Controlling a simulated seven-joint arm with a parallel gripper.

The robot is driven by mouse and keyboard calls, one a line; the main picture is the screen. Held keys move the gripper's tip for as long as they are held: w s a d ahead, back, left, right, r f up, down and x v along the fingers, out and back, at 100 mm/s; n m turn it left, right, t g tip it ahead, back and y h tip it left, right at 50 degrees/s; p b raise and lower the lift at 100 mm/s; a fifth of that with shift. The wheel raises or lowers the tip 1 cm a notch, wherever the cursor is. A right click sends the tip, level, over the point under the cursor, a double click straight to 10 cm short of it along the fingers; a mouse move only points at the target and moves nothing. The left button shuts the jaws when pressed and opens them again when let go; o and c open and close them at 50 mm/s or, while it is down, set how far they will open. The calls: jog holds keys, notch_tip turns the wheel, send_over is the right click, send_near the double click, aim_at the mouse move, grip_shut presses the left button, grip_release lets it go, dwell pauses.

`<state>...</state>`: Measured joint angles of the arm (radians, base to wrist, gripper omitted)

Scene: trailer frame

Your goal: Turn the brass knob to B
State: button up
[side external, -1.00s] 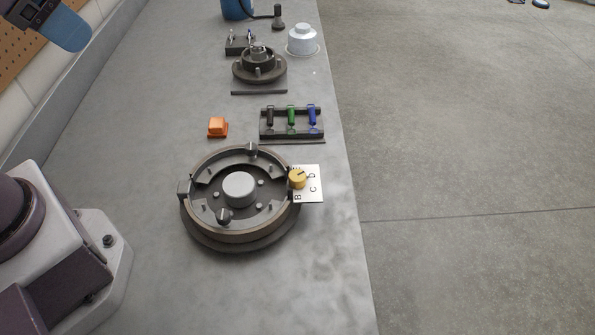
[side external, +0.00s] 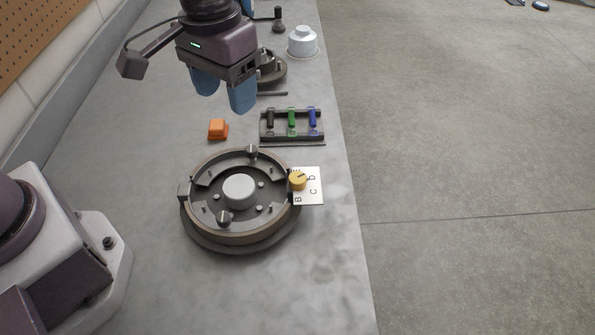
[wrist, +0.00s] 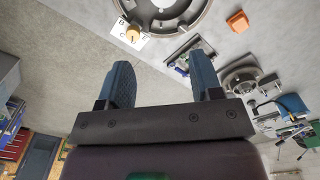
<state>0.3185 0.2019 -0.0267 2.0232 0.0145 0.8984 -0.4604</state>
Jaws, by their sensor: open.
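The brass knob (side external: 298,180) sits on a white lettered plate (side external: 314,198) at the right edge of a round drum-like fixture (side external: 239,238). Its dark pointer line slants to the upper right, roughly toward the D. The B is at the plate's lower left, with C to its right. The knob also shows in the wrist view (wrist: 132,34), at the upper left. My gripper (side external: 224,98) is open and empty, high above the bench behind the fixture, its blue fingers apart. The wrist view also shows the gripper (wrist: 161,65), with nothing between the fingers.
An orange block (side external: 218,129) and a rack with black, green and blue levers (side external: 291,133) stand behind the fixture. A silver stepped cylinder (side external: 302,42) is farther back. The bench (side external: 310,290) is clear in front, and its right edge is close to the plate.

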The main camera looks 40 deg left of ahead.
aim_at(297, 177)
jog(key=w+d+f+n, duration=0.6)
jog(key=w+d+n, duration=0.1)
jog(key=n, duration=0.1)
jog(key=f, duration=1.2)
jog(key=shift+a+f, duration=0.2)
jog(key=c, duration=0.9)
